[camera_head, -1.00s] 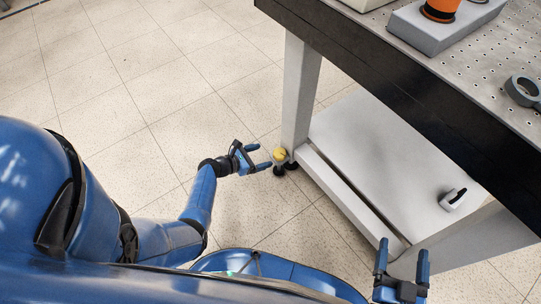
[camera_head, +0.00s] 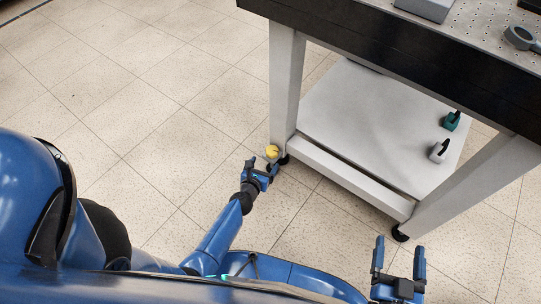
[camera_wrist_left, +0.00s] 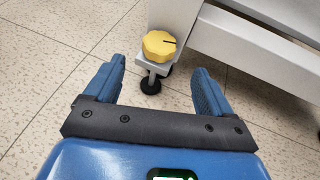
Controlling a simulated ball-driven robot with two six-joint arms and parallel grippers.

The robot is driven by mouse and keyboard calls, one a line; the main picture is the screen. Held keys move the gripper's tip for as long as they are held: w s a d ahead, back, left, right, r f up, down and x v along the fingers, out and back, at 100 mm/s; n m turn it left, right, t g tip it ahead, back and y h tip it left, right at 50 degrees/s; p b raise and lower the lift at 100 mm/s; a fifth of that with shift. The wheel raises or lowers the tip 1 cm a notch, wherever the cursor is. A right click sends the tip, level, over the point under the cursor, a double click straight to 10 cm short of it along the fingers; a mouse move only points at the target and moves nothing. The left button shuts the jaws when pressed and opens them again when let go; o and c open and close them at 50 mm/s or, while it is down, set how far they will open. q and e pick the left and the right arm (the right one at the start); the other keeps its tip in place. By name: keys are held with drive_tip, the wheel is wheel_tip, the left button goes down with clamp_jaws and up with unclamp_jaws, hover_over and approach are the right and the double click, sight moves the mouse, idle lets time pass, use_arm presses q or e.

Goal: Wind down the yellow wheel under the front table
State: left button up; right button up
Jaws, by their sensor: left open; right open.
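The yellow wheel (camera_head: 272,151) sits low at the foot of the front table's near left leg (camera_head: 284,90). My left gripper (camera_head: 262,166) is open and empty just short of the wheel. In the wrist view its two fingers (camera_wrist_left: 160,85) are spread, with the wheel ahead between them and apart from both. My right gripper (camera_head: 398,250) is open and empty at the lower right.
The front table (camera_head: 400,55) has a dark edge and a perforated top. Its pale lower shelf (camera_head: 360,120) holds a white-and-black item (camera_head: 438,151) and a green item (camera_head: 451,121). The tiled floor (camera_head: 130,110) to the left is clear.

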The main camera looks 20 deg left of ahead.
sight(270, 154)
use_arm(q)
drive_tip(key=b+x, duration=0.3)
drive_tip(key=x, duration=0.5)
drive_tip(key=c, duration=1.1)
drive_tip(key=shift+o, duration=0.2)
drive_tip(key=shift+a+m+h, duration=0.1)
drive_tip(key=shift+m+h, duration=0.2)
